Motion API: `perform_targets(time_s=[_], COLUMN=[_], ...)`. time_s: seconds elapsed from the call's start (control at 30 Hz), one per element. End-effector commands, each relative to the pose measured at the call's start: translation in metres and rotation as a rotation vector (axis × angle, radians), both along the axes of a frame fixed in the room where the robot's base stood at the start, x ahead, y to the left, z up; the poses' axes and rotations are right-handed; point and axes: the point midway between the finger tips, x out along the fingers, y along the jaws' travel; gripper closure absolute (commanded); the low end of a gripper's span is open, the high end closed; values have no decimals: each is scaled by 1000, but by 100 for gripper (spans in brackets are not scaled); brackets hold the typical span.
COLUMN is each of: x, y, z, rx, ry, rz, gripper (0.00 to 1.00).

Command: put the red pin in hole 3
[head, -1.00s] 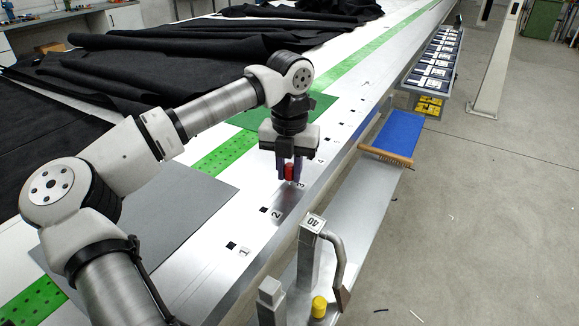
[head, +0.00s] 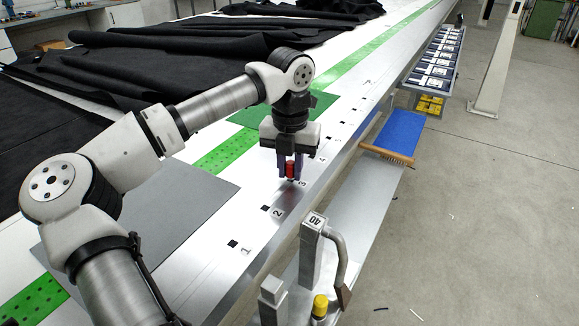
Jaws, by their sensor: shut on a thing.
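My gripper (head: 290,172) is shut on the red pin (head: 290,169) and holds it upright, pointing down, at the row of numbered holes. The pin's lower end is just above or at the surface beside the label 3 (head: 302,184); I cannot tell whether it touches. Hole 3 itself is hidden behind the gripper and pin. Hole 2 (head: 265,209) and hole 1 (head: 233,243) show as dark squares nearer to me, with their numbers to the right.
The white table (head: 200,285) carries a grey sheet (head: 165,215), a green sheet (head: 250,119) and black fabric (head: 180,55). A metal post marked 40 (head: 312,250) and a yellow-capped part (head: 320,306) stand along the right edge. A blue brush (head: 398,133) lies beyond.

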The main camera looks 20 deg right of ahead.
Motion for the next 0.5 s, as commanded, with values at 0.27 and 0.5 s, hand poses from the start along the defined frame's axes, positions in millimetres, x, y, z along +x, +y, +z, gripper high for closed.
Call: perform_targets(time_s=[0.27, 0.5], x=[4, 5], y=[-5, -5], z=[-1, 0], rx=[-4, -7], ry=[-5, -8], rz=[-3, -2], gripper=[100, 100])
